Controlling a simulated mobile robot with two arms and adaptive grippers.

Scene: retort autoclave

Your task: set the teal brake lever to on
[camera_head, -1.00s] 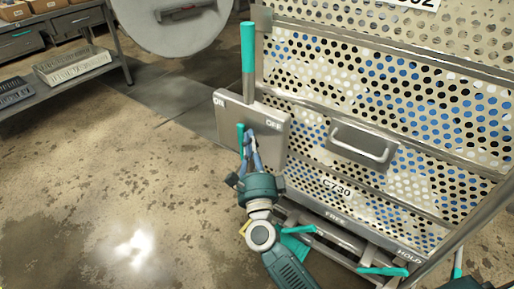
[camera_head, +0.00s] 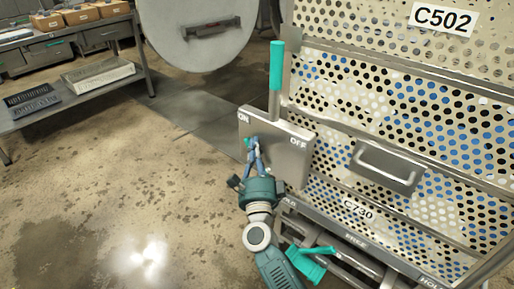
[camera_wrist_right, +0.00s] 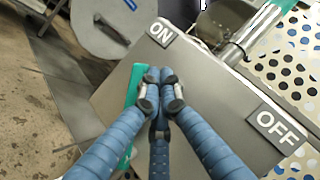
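A small teal lever (camera_wrist_right: 128,115) stands on the front of a grey plate (camera_head: 278,160) marked ON at left and OFF at right. In the wrist view it lies on the ON side, left of my fingers; in the head view only a bit of it (camera_head: 247,143) shows behind them. My right gripper (camera_wrist_right: 160,76) has its blue fingers drawn together at the plate, close beside the lever. I cannot tell whether they touch it. In the head view the right gripper (camera_head: 253,142) hides most of the lever. My left gripper is not in view.
A tall teal-gripped handle (camera_head: 277,66) rises behind the plate. A perforated metal crate (camera_head: 385,178) with a bar handle fills the right. Another teal lever (camera_head: 318,250) sits low near the FREE label. Floor at left is open; a shelf bench (camera_head: 75,100) stands behind.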

